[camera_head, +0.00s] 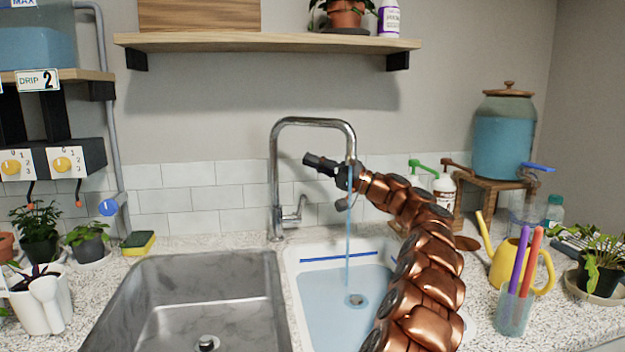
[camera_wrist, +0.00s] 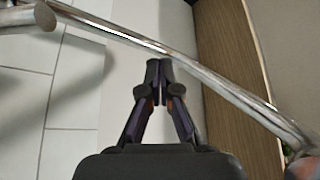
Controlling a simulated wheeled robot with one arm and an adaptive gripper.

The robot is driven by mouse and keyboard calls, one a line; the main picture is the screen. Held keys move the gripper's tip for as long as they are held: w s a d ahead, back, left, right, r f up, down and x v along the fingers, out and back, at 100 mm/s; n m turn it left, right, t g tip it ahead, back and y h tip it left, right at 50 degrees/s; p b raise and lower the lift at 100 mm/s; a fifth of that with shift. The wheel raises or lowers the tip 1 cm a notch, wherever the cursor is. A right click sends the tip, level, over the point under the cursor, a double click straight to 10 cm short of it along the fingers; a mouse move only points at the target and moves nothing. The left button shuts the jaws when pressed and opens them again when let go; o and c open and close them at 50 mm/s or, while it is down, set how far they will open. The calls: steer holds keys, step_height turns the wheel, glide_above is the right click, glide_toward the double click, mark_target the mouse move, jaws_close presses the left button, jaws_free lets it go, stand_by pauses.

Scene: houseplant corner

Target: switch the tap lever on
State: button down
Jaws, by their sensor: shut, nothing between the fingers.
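The chrome tap (camera_head: 276,170) stands behind the two sinks, with its spout arching to the right. Its small lever (camera_head: 300,208) sticks up at the right side of the base. A thin blue water stream (camera_head: 348,245) falls below the spout into the right basin. My gripper (camera_head: 308,159) is shut and empty, pointing left beneath the spout's arch, above the lever and apart from it. In the wrist view my closed fingertips (camera_wrist: 160,66) are in front of a diagonal chrome pipe (camera_wrist: 210,82); I cannot tell whether they touch it.
The white right basin (camera_head: 292,262) holds bluish water; the steel left basin (camera_head: 180,262) looks empty. A wooden shelf (camera_head: 270,42) hangs above. Pump bottles (camera_head: 444,190), a yellow watering can (camera_head: 507,265) and a pen cup (camera_head: 513,312) stand to the right of my arm.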

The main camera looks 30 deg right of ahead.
steer(key=shift+r, duration=0.8)
